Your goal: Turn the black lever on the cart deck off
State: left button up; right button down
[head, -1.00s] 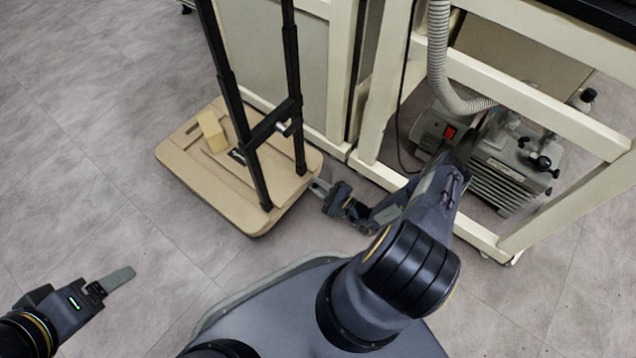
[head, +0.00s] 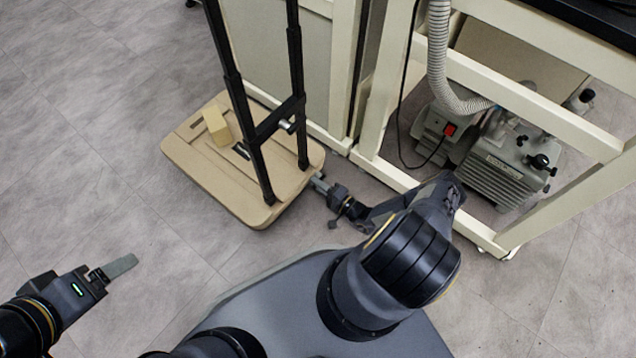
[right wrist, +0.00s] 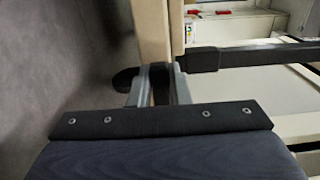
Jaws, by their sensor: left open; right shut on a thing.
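The cart's tan deck (head: 215,185) sits low on the floor at centre left in the head view. My right gripper (head: 318,183) reaches the deck's right edge. In the right wrist view, the fingers of my right gripper (right wrist: 158,90) are on either side of a dark piece at the deck's edge, which looks like the black lever (right wrist: 160,83). They appear closed on it. The tan deck (right wrist: 152,30) shows edge-on just beyond. The lever is too small to make out in the head view. My left gripper (head: 115,268) is open and empty over the floor, away from the cart.
The cart's black upright handle (head: 265,130) rises from the deck, with a tan block (head: 216,125) lying behind it. A cream frame (head: 430,195) stands close on the right, holding a grey pump (head: 505,165) and a ribbed hose (head: 440,60). Floor at left is clear.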

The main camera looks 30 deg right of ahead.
jog(key=shift+f, duration=0.1)
dwell(0.3)
jog(key=c, duration=1.4)
grip_release()
jog(key=shift+o, duration=0.2)
jog(key=p+v, duration=0.2)
jog(key=v, duration=0.5)
jog(key=shift+s+d, duration=0.1)
jog(key=shift+s, duration=0.3)
